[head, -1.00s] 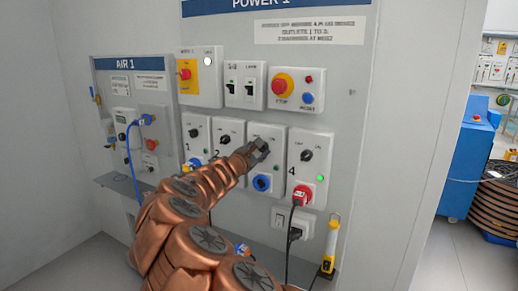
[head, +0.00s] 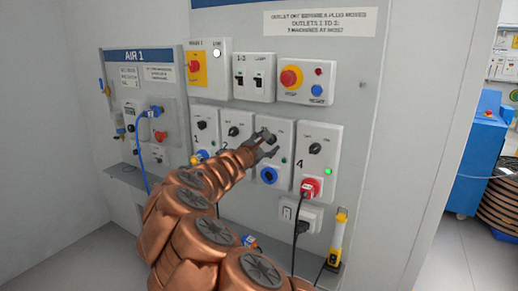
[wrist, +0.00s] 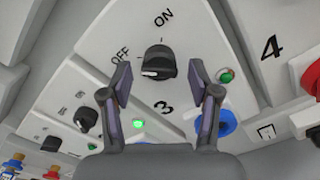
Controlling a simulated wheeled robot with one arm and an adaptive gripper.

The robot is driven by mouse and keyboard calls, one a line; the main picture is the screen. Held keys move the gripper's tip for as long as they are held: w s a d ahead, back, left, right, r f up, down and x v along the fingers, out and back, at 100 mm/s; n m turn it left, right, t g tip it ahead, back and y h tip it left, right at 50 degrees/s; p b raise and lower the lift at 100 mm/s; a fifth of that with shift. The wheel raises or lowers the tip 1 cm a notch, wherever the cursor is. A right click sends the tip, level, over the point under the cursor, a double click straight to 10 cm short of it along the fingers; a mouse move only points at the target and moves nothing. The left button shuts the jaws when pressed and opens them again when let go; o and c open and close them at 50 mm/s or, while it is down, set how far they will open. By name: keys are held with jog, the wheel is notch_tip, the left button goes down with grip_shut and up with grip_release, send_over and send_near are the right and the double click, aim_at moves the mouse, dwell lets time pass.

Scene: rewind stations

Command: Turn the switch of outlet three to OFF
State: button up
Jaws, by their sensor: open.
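The switch of outlet three is a black rotary knob (wrist: 158,60) with a white mark, on a white panel with OFF and ON labels. In the wrist view the white mark lies on the knob's left, the OFF side, rather than toward ON. My gripper (wrist: 160,68) is open, with one finger on each side of the knob; contact cannot be told. In the head view my gripper (head: 272,146) is at the outlet three box (head: 283,131) and hides part of its knob. The blue socket (head: 269,175) is below. The green lamp (wrist: 226,75) is right of the knob.
The outlet 4 box (head: 319,147), with a red plug (head: 311,188) and lit green lamp, stands close on the right. The outlet 2 box (head: 236,119) is on the left. The emergency stop box (head: 306,81) is above. A yellow lamp (head: 337,237) hangs lower right.

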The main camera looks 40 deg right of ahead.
jog(key=v, duration=1.1)
jog(key=shift+a, duration=0.3)
jog(key=shift+s, duration=0.1)
jog(key=s+a+m+g+y+p, duration=0.25)
jog(key=s+m, duration=0.35)
jog(key=s, duration=0.3)
jog(key=s+a+m+g+y+p, duration=0.1)
jog(key=s+m+g+y+p, duration=0.3)
jog(key=s, duration=0.6)
jog(key=s+a+f+m+y, duration=0.1)
jog(key=s+a+f+y, duration=0.2)
jog(key=a, duration=0.6)
jog(key=s+a+f+m+y+p, duration=0.1)
jog(key=s+a+f+y, duration=0.2)
jog(key=s+a, duration=0.5)
jog(key=s+a+f+m+y+p, duration=0.1)
jog(key=s+a+f+y, duration=0.2)
jog(key=a, duration=0.8)
jog(key=shift+s+a+f+m+y, duration=0.35)
jog(key=shift+s+y, duration=0.5)
jog(key=shift+s, duration=0.3)
